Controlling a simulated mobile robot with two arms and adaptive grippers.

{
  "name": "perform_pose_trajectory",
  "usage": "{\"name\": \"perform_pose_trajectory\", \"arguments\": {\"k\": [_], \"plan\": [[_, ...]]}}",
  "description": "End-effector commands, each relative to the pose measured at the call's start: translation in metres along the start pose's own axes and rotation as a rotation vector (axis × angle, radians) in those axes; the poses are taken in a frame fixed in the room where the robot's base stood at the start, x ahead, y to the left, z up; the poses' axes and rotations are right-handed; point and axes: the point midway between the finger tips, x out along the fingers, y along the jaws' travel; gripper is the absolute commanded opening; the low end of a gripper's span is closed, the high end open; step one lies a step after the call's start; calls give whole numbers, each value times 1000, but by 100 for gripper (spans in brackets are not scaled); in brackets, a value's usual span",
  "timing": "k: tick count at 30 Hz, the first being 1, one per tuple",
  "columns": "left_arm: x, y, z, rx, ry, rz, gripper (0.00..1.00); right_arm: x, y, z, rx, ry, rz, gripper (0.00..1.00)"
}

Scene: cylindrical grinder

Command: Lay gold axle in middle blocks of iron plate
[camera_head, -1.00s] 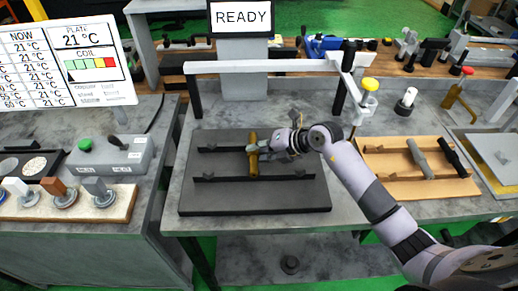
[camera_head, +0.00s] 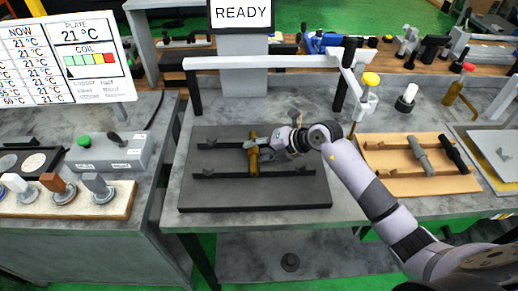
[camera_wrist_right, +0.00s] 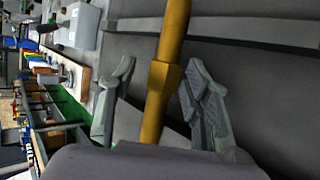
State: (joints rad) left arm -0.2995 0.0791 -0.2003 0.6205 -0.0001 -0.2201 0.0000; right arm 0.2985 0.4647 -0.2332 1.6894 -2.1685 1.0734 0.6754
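The gold axle (camera_head: 253,163) lies across the two dark rails of the black iron plate (camera_head: 254,202), near their middle. It runs from back to front of the plate. The middle blocks under it are hidden by the axle and gripper, so I cannot tell how it is seated. My right gripper (camera_head: 252,145) reaches in from the right at the axle's middle. In the right wrist view, its fingers (camera_wrist_right: 159,65) stand apart on either side of the gold axle (camera_wrist_right: 166,75). The right finger is close to the axle's collar; a gap shows at the left finger. My left gripper is not in view.
A tan board (camera_head: 400,188) with a grey axle (camera_head: 420,155) and a black axle (camera_head: 454,154) lies to the right. A white bar (camera_head: 262,63) spans behind the plate. A control box (camera_head: 110,152) stands at the left. The plate's front strip is clear.

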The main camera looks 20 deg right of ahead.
Motion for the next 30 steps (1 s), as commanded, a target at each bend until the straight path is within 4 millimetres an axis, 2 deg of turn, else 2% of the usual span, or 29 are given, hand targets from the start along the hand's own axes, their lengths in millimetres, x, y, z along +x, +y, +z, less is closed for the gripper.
{"name": "perform_pose_trajectory", "arguments": {"k": [10,14,17,24,30], "plan": [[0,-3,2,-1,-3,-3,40,1,-5,-3,2,7,-10,50],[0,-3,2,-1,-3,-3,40,-8,-4,-2,1,4,-9,50],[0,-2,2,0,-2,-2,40,-24,-4,-1,-1,3,-8,50],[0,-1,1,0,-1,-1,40,-76,-3,-1,-3,2,-7,50],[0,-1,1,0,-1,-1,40,-108,-2,0,-1,1,-4,50]]}}
